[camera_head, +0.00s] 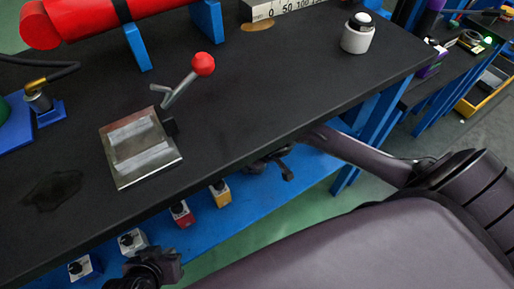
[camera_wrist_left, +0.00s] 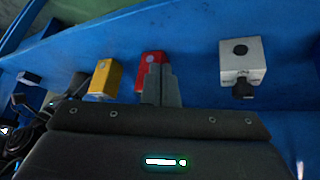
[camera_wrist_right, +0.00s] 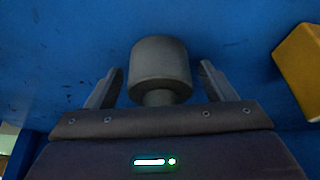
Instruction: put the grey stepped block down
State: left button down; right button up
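The grey stepped block (camera_wrist_right: 160,62), a wide round part with a narrower neck, is in the right wrist view against the blue shelf. It stands between the two fingers of my right gripper (camera_wrist_right: 160,85), which are open with a visible gap on each side. In the head view my right gripper (camera_head: 275,162) is partly hidden under the front edge of the black table, and the block cannot be made out there. My left gripper (camera_head: 155,268) is low at the front edge; in the left wrist view (camera_wrist_left: 162,85) its fingers are together and empty.
The blue shelf (camera_head: 300,180) holds yellow (camera_head: 220,193), red (camera_head: 182,213) and white switch boxes (camera_head: 132,241). On the black table (camera_head: 270,90) are a metal plate with a red-knobbed lever (camera_head: 140,149), a red cylinder (camera_head: 100,18) and a whitish round piece (camera_head: 357,38).

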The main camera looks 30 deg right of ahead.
dwell(0.3)
jog(key=shift+r, duration=0.3)
jog(key=p+v, duration=0.3)
jog(key=v, duration=0.1)
jog(key=shift+s+r, duration=0.1)
jog(key=shift+r, duration=0.25)
jog(key=s+d, duration=0.1)
jog(key=s, duration=0.3)
jog(key=s+p, duration=0.1)
jog(key=s, duration=0.3)
jog(key=s+d, duration=0.1)
jog(key=s, duration=0.3)
jog(key=shift+d, duration=0.4)
jog(key=shift+n+t, duration=0.3)
jog(key=a, duration=0.8)
jog(key=shift+s+r, duration=0.25)
jog(key=shift+s, duration=0.15)
pick_arm(q)
jog(key=a+g, duration=0.1)
jog(key=s+a+g+y, duration=0.1)
jog(key=a, duration=0.1)
jog(key=s+a+r+n+g+y, duration=0.1)
jog(key=a, duration=0.1)
jog(key=shift+a, duration=0.1)
pick_arm(e)
jog(key=s+a+r+g, duration=0.2)
jog(key=s+a, duration=0.1)
jog(key=a, duration=0.3)
jog(key=shift+r+n, duration=0.3)
jog(key=shift+r, duration=0.05)
